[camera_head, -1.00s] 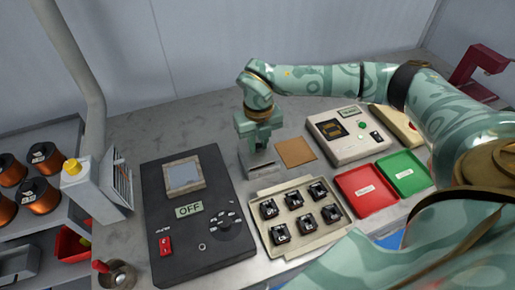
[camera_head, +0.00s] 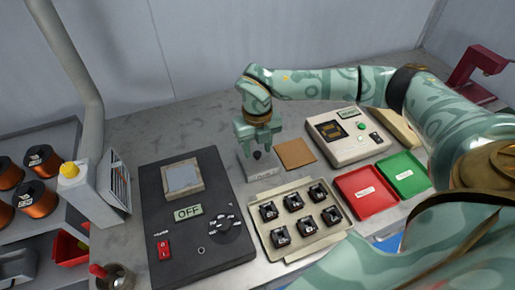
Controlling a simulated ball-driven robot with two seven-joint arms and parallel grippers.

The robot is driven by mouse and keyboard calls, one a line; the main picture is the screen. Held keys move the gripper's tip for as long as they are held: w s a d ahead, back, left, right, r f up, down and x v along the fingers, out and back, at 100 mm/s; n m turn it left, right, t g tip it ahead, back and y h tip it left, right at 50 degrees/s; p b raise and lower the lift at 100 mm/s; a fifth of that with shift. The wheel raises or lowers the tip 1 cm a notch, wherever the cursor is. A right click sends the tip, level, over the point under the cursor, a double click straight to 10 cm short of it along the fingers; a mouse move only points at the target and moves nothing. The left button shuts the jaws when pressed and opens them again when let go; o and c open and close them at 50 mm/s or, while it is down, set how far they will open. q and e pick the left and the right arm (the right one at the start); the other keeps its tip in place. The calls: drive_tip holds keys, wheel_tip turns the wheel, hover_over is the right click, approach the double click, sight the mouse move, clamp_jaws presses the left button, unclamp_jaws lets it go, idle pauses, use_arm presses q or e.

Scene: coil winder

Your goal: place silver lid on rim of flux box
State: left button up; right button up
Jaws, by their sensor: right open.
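The flux box (camera_head: 262,175) is a small grey metal box with a pale front label, standing on the bench left of the brown pad. The silver lid (camera_head: 248,162) appears to lie on top of it, with a small dark knob (camera_head: 257,155) upward. It is too small to tell whether the lid is level on the rim all around. My right gripper (camera_head: 258,147) is open just above the lid, fingers pointing down on either side of the knob and seemingly clear of it. My left gripper is not in view.
A black hot plate unit (camera_head: 215,250) reading OFF stands left. A beige tray (camera_head: 290,251) of several black parts lies in front. A brown pad (camera_head: 296,153), white tester (camera_head: 350,150), red tray (camera_head: 350,190) and green tray (camera_head: 412,185) are to the right. Bench behind is clear.

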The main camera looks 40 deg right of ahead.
sight(257, 153)
wheel_tip(257, 153, up, 11)
drive_tip(key=p, duration=0.2)
drive_tip(key=shift+f, duration=0.1)
